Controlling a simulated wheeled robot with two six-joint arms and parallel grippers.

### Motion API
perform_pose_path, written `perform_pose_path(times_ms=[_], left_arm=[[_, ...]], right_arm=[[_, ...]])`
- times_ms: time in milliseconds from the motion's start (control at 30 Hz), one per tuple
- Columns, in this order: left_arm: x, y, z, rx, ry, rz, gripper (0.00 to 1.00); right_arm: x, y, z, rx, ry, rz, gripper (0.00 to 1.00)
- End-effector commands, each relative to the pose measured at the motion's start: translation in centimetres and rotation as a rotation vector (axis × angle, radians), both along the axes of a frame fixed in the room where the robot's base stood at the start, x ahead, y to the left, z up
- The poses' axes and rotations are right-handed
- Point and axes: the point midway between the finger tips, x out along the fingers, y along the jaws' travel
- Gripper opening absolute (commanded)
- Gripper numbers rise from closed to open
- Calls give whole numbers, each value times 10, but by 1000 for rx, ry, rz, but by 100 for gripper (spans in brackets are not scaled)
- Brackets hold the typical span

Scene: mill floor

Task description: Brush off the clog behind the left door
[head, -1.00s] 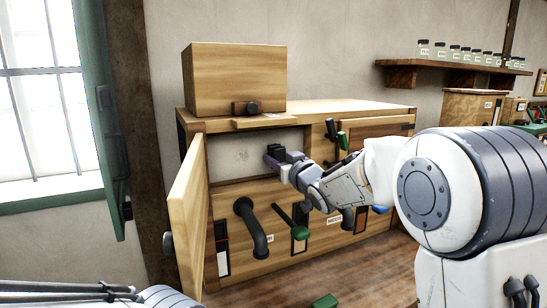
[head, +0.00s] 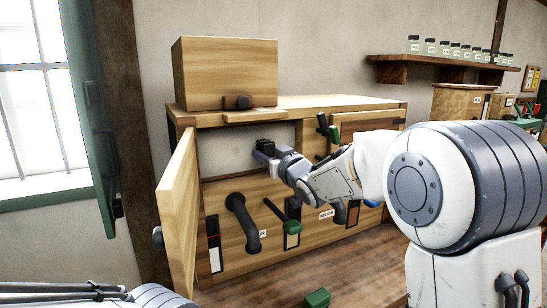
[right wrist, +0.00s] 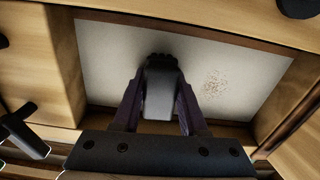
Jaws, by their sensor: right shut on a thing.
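The left door (head: 178,215) of the wooden cabinet stands open, swung out to the left. Behind it is an opening with a pale back panel (head: 215,150). The clog (right wrist: 214,83) shows in the right wrist view as a tan speckled patch on that panel; it is faint in the head view (head: 236,152). My right gripper (head: 263,150) is in the opening, to the right of the patch in the head view. Its purple fingers are shut on a dark grey brush-like block (right wrist: 160,88) with a black end. I cannot tell whether that end touches the panel. My left gripper is out of frame.
A wooden box (head: 222,75) stands on top of the cabinet. A curved dark pipe (head: 240,220) and a green-knobbed lever (head: 292,227) stick out of the front below the opening. A green block (head: 317,298) is low in front. A shelf with jars (head: 440,65) hangs at right.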

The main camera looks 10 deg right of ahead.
Motion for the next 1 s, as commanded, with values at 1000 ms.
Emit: perform_pose_path(times_ms=[1000], left_arm=[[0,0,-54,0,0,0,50]], right_arm=[[-20,66,-2,-1,-4,5,0]])
